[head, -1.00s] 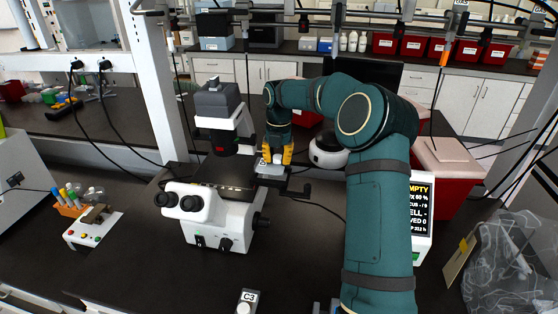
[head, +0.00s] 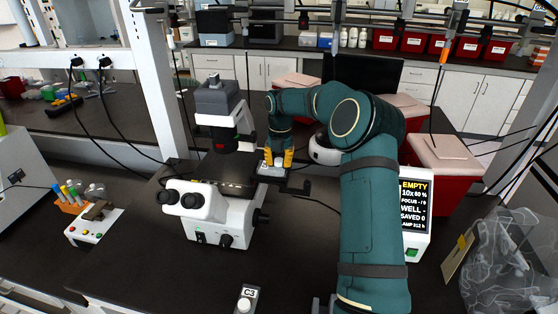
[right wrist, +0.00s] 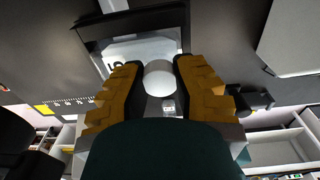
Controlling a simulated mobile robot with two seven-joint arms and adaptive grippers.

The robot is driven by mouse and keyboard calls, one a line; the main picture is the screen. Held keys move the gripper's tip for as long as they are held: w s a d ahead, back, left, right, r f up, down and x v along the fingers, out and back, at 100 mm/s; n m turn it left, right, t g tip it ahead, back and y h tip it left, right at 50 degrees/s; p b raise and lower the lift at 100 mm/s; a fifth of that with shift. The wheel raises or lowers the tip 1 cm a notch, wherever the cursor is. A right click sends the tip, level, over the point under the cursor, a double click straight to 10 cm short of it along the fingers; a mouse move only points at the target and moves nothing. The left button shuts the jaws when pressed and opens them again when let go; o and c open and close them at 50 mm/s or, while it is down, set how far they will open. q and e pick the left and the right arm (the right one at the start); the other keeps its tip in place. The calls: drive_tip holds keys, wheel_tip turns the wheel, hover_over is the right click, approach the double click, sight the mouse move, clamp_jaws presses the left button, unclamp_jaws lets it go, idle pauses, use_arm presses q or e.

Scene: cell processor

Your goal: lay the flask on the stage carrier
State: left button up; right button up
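The flask (right wrist: 140,52) is pale and translucent with dark marking on it. In the right wrist view it lies flat within the dark frame of the stage carrier (right wrist: 88,30), its round white cap (right wrist: 159,76) toward my gripper. In the head view the flask (head: 268,169) is a small pale patch on the carrier, at the right side of the microscope (head: 218,205). My right gripper (right wrist: 158,68) is open, its orange fingers on either side of the cap with narrow gaps. In the head view the right gripper (head: 277,164) points down over the carrier. My left gripper is out of view.
The microscope's dark upper column (head: 218,105) stands left of my right gripper. A status screen (head: 414,208) reading EMPTY stands to the right, near my right arm. A tube rack (head: 72,207) sits far left. The front bench has free room around a small C3 item (head: 246,298).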

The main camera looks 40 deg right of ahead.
sight(280, 159)
drive_tip(key=o, duration=0.3)
drive_tip(key=shift+r, duration=0.1)
wheel_tip(280, 159, up, 12)
drive_tip(key=shift+d, duration=0.25)
idle(0.7)
